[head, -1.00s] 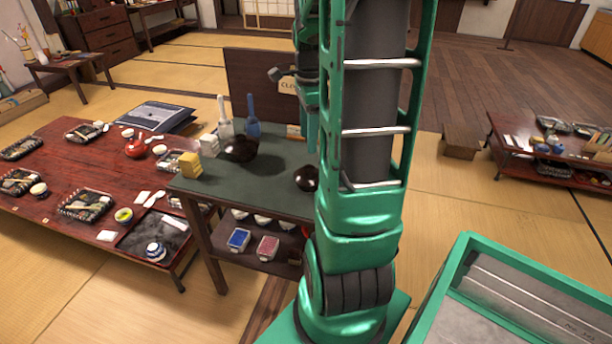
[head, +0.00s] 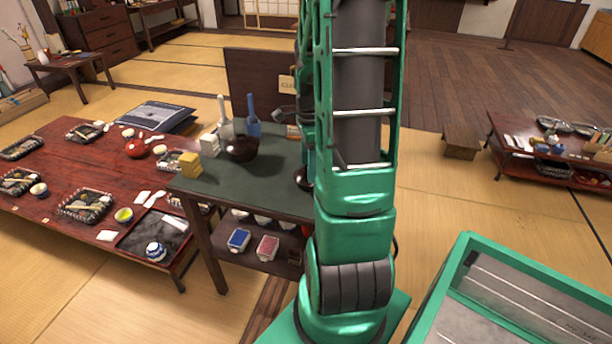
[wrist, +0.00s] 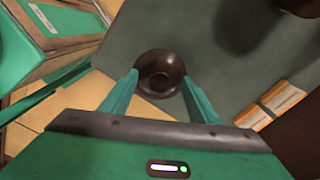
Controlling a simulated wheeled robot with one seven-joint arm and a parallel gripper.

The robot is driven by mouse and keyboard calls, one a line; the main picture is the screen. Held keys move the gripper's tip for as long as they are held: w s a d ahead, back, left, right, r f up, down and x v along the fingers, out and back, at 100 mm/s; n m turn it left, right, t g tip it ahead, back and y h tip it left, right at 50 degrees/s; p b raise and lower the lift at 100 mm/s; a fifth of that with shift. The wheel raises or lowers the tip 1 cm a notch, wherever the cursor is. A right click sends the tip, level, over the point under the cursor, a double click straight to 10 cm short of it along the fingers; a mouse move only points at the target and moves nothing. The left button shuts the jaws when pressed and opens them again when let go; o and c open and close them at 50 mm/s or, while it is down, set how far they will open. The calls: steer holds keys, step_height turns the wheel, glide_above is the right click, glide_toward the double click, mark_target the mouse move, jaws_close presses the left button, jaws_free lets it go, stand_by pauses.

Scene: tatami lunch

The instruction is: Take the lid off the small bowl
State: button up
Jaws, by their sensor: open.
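In the wrist view a small dark brown round bowl (wrist: 160,74) with a ring on top, which looks like its lid, stands on the grey-green table top (wrist: 125,40). My gripper (wrist: 160,88) is open, with one green finger on each side of the near part of the bowl; I cannot tell whether they touch it. In the head view the small bowl (head: 303,178) is mostly hidden behind my arm, and so are my fingers. A larger dark bowl (head: 241,148) stands further left on the same table (head: 262,185).
An upright dark board (head: 262,80) is behind the table. Orange-and-white packets (wrist: 282,97) lie right of the gripper in the wrist view.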

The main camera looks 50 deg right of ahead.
steer(key=c, duration=1.1)
